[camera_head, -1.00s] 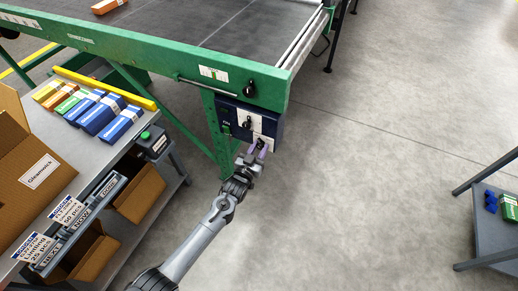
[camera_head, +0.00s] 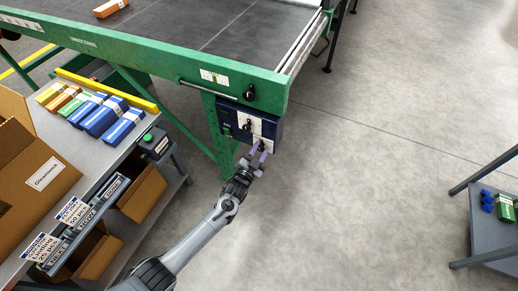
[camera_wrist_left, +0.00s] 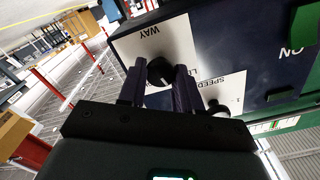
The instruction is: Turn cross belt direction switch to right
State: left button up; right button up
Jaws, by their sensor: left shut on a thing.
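A dark blue control box (camera_head: 233,119) hangs under the green machine frame at its near right corner. White label plates and a black knob (camera_head: 247,125) show on its face. My left gripper (camera_head: 259,149) is at the lower part of the box. In the left wrist view, its two fingers (camera_wrist_left: 160,88) are on either side of a black round knob (camera_wrist_left: 160,72), shut on it. The white plate around this knob reads "WAY", with a "SPEED" plate beside it. The knob's pointer direction is hard to read. My right gripper is out of view.
Another black knob (camera_head: 249,92) sits on the green frame (camera_head: 180,62) above the box. At left, a grey table (camera_head: 75,165) holds several small boxes, a yellow bar (camera_head: 106,88) and a cardboard carton (camera_head: 30,170). The floor to the right is clear up to a grey stand (camera_head: 490,240).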

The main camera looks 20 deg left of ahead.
pick_arm(q)
jog(key=m+p, duration=0.1)
jog(key=m, duration=0.5)
jog(key=shift+m, duration=0.3)
jog(key=m+p, duration=0.1)
jog(key=m, duration=0.4)
jog(key=shift+f, duration=0.15)
jog(key=shift+m, duration=0.3)
jog(key=o, duration=1)
jog(key=shift+d, duration=0.1)
